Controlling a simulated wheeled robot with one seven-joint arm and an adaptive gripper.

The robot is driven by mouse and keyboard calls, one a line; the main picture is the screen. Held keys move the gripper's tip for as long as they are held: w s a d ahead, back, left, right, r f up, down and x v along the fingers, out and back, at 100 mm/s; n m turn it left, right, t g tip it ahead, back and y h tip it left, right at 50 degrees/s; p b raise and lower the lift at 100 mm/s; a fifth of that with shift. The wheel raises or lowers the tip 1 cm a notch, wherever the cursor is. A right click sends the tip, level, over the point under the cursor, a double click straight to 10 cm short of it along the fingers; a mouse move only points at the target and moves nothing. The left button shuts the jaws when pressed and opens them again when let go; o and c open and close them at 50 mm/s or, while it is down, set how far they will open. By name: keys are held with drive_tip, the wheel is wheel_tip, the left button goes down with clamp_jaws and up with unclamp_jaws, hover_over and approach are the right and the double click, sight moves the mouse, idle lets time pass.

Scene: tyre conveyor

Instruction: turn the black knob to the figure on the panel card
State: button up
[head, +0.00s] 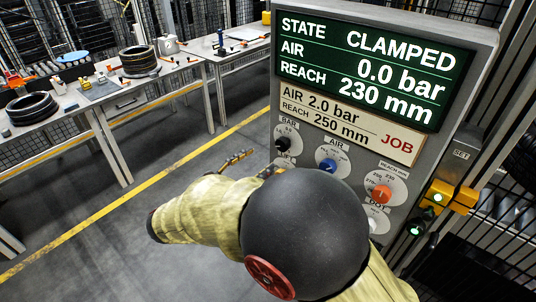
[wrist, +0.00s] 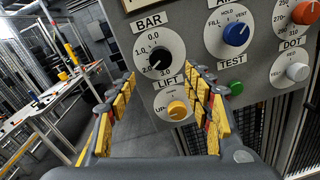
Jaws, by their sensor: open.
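The black knob (wrist: 160,58) sits on the white BAR dial, marked 0.0 to 3.0, in the wrist view; its pointer is too small to read. It also shows small in the head view (head: 283,145). The panel card (head: 345,122) reads AIR 2.0 bar and REACH 250 mm, JOB. The screen (head: 370,68) above reads STATE CLAMPED, AIR 0.0 bar, REACH 230 mm. My gripper (wrist: 162,75) is open and empty, its yellow-padded fingers apart; in the wrist view the knob appears just above and between the fingertips. In the head view, my arm hides part of the gripper.
Close by on the panel are a blue AIR knob (wrist: 236,32), a yellow LIFT knob (wrist: 177,110), a green TEST button (wrist: 236,88), an orange reach knob (wrist: 304,13) and a white DOT knob (wrist: 297,71). Benches with tyres (head: 138,60) stand left. Floor between is clear.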

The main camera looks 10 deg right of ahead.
drive_tip(key=shift+v, duration=1.45)
drive_tip(key=s+d+f+m+g+y, duration=0.1)
drive_tip(key=s+f+m+g+y, duration=0.2)
drive_tip(key=f, duration=0.7)
drive_tip(key=s+d+f+m+g+y, duration=0.3)
drive_tip(key=s+m+g+y, duration=0.25)
drive_tip(key=s, duration=0.65)
drive_tip(key=s+d+r+m+t+y, duration=0.2)
drive_tip(key=s+d+r+m+y, duration=0.1)
drive_tip(key=s+r+m, duration=0.1)
drive_tip(key=s+d+r+m+t+y, duration=0.2)
drive_tip(key=s+d+r+m+y, duration=0.1)
drive_tip(key=r+m, duration=0.4)
drive_tip(key=shift+s+d+r+m+y, duration=0.2)
drive_tip(key=shift+s+d+m+y, duration=0.15)
drive_tip(key=shift+s+m, duration=0.55)
